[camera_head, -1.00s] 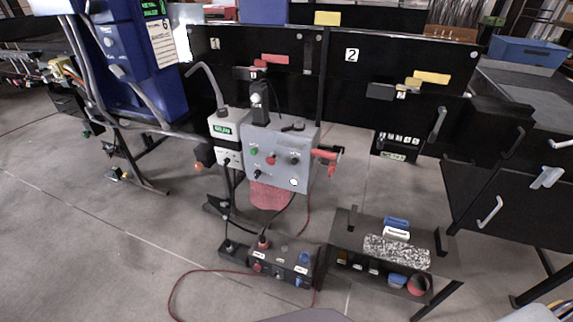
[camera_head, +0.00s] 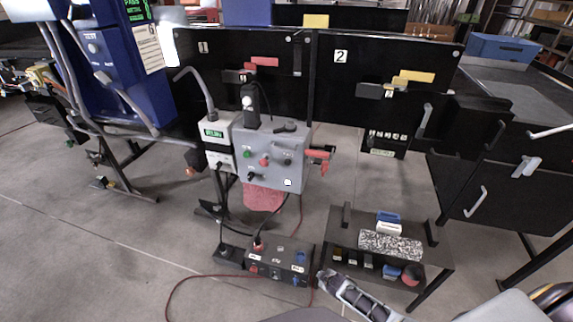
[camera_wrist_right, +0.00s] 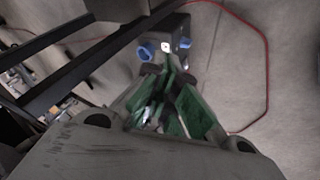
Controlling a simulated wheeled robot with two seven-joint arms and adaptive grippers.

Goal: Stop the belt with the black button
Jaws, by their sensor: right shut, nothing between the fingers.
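The grey control box (camera_head: 272,160) stands in the middle of the head view. Its front carries a green button (camera_head: 247,154), a red button (camera_head: 264,162), a black round control (camera_head: 286,161) and a lower black control (camera_head: 253,176). I cannot tell for certain which black one is the button. My right gripper (camera_head: 327,276) is low, below and right of the control box and apart from it. In the right wrist view its green-padded fingers (camera_wrist_right: 168,64) are shut and empty, pointing toward a low dark box. My left gripper is not in view.
The low dark box (camera_head: 278,260) with blue knobs sits near my right gripper; it also shows in the wrist view (camera_wrist_right: 165,35). A red cable (camera_head: 200,277) loops over the floor. A low black rack (camera_head: 432,255) stands right, black panels behind. A red-handled part (camera_head: 318,154) projects from the control box.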

